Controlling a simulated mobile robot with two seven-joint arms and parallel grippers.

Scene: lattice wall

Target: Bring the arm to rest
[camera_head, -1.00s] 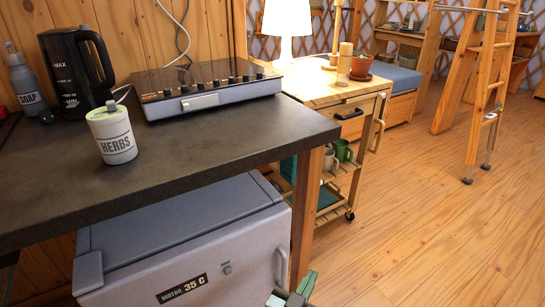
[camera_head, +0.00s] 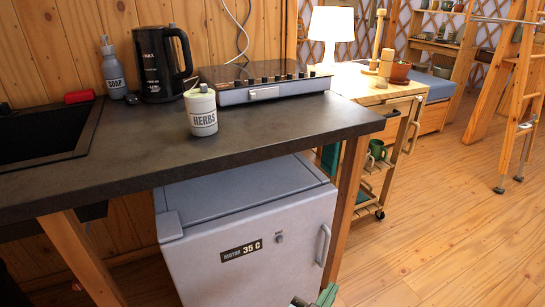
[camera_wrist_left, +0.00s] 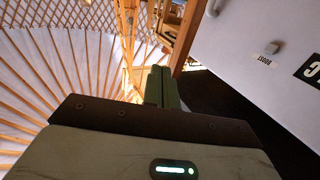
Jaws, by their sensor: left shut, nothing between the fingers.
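My left gripper (camera_head: 318,299) just shows at the bottom edge of the head view, in front of the grey fridge box (camera_head: 262,240) near its handle side. In the left wrist view the green fingers (camera_wrist_left: 161,86) lie together, shut, with nothing between them. The fridge front (camera_wrist_left: 250,30) fills the right of that view, with its label partly cut off. The rest of my left arm is out of the head view. My right gripper is not in view.
The dark counter (camera_head: 270,135) stands above the fridge, bearing a herbs jar (camera_head: 202,112), a kettle (camera_head: 160,65), a soap bottle (camera_head: 113,70) and a cooktop (camera_head: 265,82). A wooden trolley (camera_head: 385,95) stands beyond. The floor (camera_head: 450,230) at right is clear.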

